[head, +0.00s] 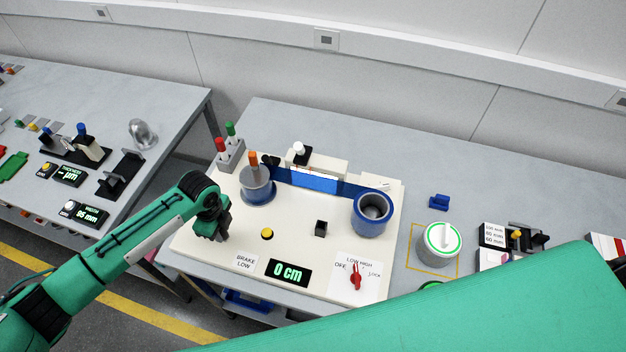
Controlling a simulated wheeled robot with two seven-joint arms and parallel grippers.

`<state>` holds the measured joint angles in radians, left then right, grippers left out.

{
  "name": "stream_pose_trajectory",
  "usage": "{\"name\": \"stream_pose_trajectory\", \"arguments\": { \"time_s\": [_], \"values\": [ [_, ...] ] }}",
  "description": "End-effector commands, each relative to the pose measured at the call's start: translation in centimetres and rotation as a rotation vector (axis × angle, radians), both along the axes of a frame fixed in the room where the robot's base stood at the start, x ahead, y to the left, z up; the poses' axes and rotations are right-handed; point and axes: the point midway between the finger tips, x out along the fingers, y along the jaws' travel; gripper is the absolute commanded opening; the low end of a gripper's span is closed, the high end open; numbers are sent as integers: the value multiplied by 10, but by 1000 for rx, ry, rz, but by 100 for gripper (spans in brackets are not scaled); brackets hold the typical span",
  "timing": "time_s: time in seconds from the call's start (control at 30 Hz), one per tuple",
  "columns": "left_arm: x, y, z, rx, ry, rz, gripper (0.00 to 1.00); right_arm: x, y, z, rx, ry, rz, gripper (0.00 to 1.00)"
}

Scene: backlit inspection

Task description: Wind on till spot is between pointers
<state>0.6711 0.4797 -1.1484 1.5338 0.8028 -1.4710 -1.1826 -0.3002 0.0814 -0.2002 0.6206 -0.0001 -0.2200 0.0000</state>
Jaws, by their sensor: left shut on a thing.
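A cream winding board (335,215) lies on the bench. It carries a left blue-rimmed spool (258,190) with an upright orange handle (253,160) and a right blue spool (373,213). A blue web (345,187) runs between them past a lit blue window (314,180). I cannot make out a spot or pointers. The display (289,272) reads 0 cm. A red selector (356,278) sits by OFF, LOW, HIGH and LOCK marks. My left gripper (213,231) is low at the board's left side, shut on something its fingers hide. My right gripper is out of view.
A yellow button (267,234) and a black block (320,228) stand on the board. A holder (230,155) with red and green pegs is behind my left gripper. A white-topped drum (439,242) stands to the right. My green body part covers the lower right.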

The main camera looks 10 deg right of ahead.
Motion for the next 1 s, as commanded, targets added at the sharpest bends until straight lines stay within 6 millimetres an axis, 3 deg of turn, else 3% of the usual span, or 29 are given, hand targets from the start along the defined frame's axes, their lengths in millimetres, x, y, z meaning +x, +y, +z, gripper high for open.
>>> {"name": "stream_pose_trajectory", "arguments": {
  "time_s": [0.37, 0.6, 1.0],
  "values": [
    [1, 0, 3, -3, -4, 0, 9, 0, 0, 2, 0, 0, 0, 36],
    [-9, 10, 4, 0, -2, 1, 9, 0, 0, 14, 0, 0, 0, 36],
    [-10, 10, 2, -1, -3, 0, 9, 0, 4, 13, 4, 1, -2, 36]
  ]
}}
